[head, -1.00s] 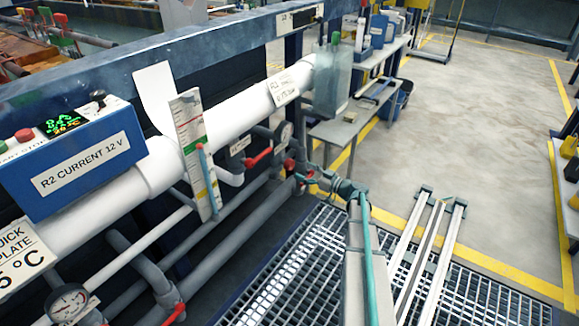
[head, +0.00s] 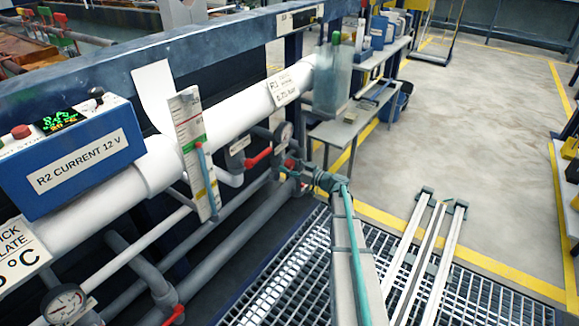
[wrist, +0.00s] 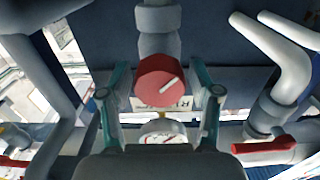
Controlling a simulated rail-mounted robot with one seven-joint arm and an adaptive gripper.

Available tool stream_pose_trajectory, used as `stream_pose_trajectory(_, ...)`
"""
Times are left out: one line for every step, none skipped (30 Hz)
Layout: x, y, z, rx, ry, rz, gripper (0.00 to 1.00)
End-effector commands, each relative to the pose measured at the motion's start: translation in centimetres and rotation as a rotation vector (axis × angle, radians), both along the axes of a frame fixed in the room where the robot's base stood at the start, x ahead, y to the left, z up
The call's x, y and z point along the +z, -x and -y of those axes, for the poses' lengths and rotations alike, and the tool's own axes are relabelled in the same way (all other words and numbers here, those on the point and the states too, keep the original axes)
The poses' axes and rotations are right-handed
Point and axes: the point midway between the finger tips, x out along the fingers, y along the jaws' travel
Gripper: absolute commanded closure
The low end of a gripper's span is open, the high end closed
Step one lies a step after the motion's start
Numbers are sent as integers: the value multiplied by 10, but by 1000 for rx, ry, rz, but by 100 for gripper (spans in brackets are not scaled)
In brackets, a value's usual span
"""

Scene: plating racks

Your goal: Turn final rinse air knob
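A round red knob (wrist: 163,82) with a white pointer line sits on a grey pipe fitting in the middle of the wrist view. The pointer slants toward the upper right. My gripper (wrist: 162,92) is open, with one teal finger on each side of the knob and gaps between. In the head view my gripper (head: 308,178) is at the pipework, near a small red part (head: 290,164) that seems to be this knob. A label below the knob in the wrist view is partly hidden.
A red-handled valve (wrist: 264,145) stands at the right in the wrist view, with grey pipes around it. A round gauge (wrist: 163,136) is below the knob. In the head view a white pipe (head: 235,105) runs above; the grated floor (head: 285,270) is open.

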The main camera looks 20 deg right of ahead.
Motion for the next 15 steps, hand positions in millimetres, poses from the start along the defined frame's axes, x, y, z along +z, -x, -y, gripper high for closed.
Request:
stream_pose_trajectory(0, 0, 0, 0, 0, 0, 51)
stream_pose_trajectory(0, 0, 0, 0, 0, 0, 56)
stream_pose_trajectory(0, 0, 0, 0, 0, 0, 63)
stream_pose_trajectory(0, 0, 0, 0, 0, 0, 68)
stream_pose_trajectory(0, 0, 0, 0, 0, 0, 73)
stream_pose_trajectory(0, 0, 0, 0, 0, 0, 79)
stream_pose_trajectory(0, 0, 0, 1, 0, 0, 84)
stream_pose_trajectory(0, 0, 0, 1, 0, 0, 86)
stream_pose_trajectory(0, 0, 0, 1, 0, 0, 86)
stream_pose_trajectory(0, 0, 0, 1, -1, -1, 86)
stream_pose_trajectory(0, 0, 0, 1, -2, -1, 86)
stream_pose_trajectory(0, 0, 0, 1, -4, -3, 86)
stream_pose_trajectory(0, 0, 0, 1, -7, -4, 86)
stream_pose_trajectory(0, 0, 0, 1, -10, -6, 86)
stream_pose_trajectory(0, 0, 0, 1, -16, -10, 86)
